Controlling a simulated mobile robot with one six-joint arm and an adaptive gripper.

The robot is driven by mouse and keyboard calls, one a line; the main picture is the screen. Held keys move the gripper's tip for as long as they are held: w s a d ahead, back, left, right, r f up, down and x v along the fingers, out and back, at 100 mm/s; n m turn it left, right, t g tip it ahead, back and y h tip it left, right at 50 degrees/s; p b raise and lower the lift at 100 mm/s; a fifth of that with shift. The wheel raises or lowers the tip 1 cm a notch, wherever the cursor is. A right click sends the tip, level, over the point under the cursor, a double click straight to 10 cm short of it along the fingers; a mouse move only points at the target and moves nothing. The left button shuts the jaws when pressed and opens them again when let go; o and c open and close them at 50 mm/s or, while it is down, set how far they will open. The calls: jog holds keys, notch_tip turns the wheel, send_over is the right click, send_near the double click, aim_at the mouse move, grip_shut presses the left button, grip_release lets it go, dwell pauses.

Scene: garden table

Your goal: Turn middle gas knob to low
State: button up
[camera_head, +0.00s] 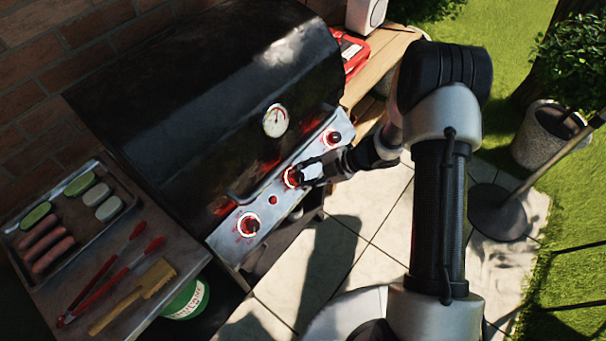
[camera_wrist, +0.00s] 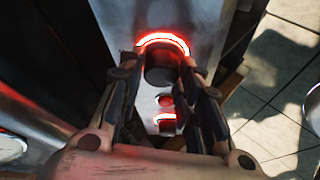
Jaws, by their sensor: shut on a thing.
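The black grill (camera_head: 200,90) has a metal front panel with three knobs ringed in red light. My gripper (camera_head: 305,174) is at the middle knob (camera_head: 291,178) and covers part of it. In the wrist view, my gripper's fingers (camera_wrist: 168,95) are on both sides of a dark round knob (camera_wrist: 160,72) under a glowing red arc, shut on it. The knob's pointer is not clear to see. The near-left knob (camera_head: 249,225) and the far-right knob (camera_head: 333,138) stand free. A small red button (camera_head: 273,200) sits between the left and middle knobs.
A handle bar and a round gauge (camera_head: 275,121) are on the lid just behind the panel. A side shelf at left holds a food tray (camera_head: 108,229), red tongs (camera_head: 115,275) and a brush (camera_head: 140,290). Paved floor (camera_head: 370,225) lies clear in front.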

jog(key=shift+s+f, duration=0.15)
jog(key=shift+s, duration=0.05)
jog(key=o, duration=1)
jog(key=shift+w, duration=0.1)
jog(key=v, duration=1.2)
